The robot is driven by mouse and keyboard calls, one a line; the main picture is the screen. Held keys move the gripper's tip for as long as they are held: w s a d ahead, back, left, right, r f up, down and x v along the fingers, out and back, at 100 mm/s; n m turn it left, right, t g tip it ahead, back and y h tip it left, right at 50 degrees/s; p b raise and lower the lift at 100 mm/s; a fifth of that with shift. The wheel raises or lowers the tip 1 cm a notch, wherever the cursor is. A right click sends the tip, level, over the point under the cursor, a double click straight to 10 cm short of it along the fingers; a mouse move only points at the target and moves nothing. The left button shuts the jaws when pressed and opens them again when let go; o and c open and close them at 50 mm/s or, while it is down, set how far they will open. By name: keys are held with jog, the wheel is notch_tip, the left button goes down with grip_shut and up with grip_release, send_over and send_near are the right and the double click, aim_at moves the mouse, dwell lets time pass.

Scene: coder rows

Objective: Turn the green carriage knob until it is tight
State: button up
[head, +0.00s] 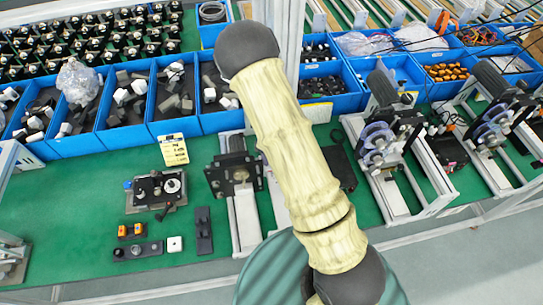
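I cannot make out a green carriage knob in the head view. A coder unit with a black plate (235,173) stands on a light metal rail (244,222) near the middle of the green bench. My pale arm crosses the picture in front of the bench and hides part of the area right of this unit. My gripper is not in view. Two more coder units, one with a blue-grey round part (377,146) and one farther right (490,130), stand on metal frames.
Blue bins (125,137) with black and white parts line the back of the green bench (85,205). A small black fixture (157,189) and several small parts, including a black bar (203,231), lie at front left.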

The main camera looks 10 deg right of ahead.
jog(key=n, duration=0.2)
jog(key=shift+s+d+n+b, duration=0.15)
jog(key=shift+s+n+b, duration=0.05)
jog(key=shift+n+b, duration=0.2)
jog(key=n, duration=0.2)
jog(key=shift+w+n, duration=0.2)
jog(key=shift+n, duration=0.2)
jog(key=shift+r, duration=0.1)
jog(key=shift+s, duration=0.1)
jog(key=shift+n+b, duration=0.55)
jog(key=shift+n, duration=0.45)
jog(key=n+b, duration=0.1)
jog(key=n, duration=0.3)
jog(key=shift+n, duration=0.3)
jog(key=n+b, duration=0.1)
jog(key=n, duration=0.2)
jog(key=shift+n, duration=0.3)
